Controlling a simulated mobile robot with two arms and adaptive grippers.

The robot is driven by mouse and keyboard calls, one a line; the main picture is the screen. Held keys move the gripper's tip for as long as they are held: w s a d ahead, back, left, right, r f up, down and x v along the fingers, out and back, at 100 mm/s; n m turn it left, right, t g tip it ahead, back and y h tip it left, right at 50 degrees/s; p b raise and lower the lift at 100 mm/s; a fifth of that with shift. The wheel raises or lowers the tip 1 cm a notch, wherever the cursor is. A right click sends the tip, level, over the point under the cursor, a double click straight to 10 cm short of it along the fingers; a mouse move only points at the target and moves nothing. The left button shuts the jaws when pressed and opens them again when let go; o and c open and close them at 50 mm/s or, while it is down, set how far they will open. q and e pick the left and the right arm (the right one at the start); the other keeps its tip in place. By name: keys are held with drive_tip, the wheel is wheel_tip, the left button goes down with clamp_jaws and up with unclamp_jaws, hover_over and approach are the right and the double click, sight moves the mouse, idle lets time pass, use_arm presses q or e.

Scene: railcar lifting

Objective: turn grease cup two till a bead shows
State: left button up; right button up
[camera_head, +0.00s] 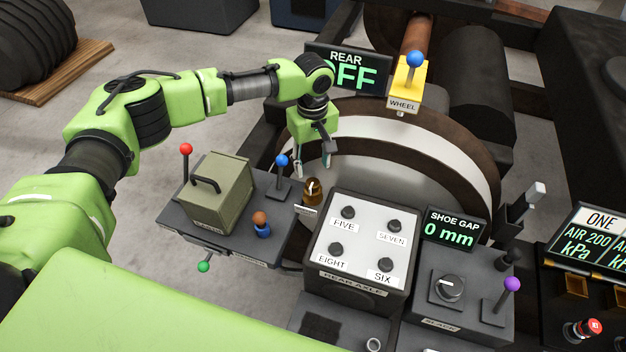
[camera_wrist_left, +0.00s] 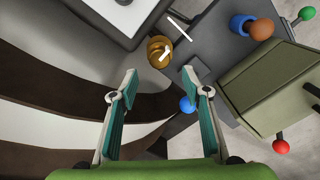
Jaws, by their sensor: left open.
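A small amber-brown grease cup (camera_head: 312,191) stands at the right end of the dark bench, beside the box marked REAR AXLE. A small white label lies in front of it, too small to read, so I cannot tell its number. In the left wrist view the cup (camera_wrist_left: 155,49) has a ribbed round body and a white mark on top. My left gripper (camera_head: 312,168) points down just behind the cup, apart from it. Its green-padded fingers (camera_wrist_left: 160,82) are open and empty, with the cup ahead of the gap between the tips. My right gripper is out of view.
A blue-knobbed lever (camera_head: 282,162) stands close left of the cup. An olive box (camera_head: 222,190) and a blue holder with a brown ball (camera_head: 262,228) share the bench. Knobs FIVE to EIGHT sit on the white panel (camera_head: 363,232). The wheel (camera_head: 440,135) is behind.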

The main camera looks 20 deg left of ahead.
sight(313, 182)
use_arm(q)
wheel_tip(313, 182, down, 8)
drive_tip(key=shift+f, duration=0.2)
drive_tip(key=c, duration=1.1)
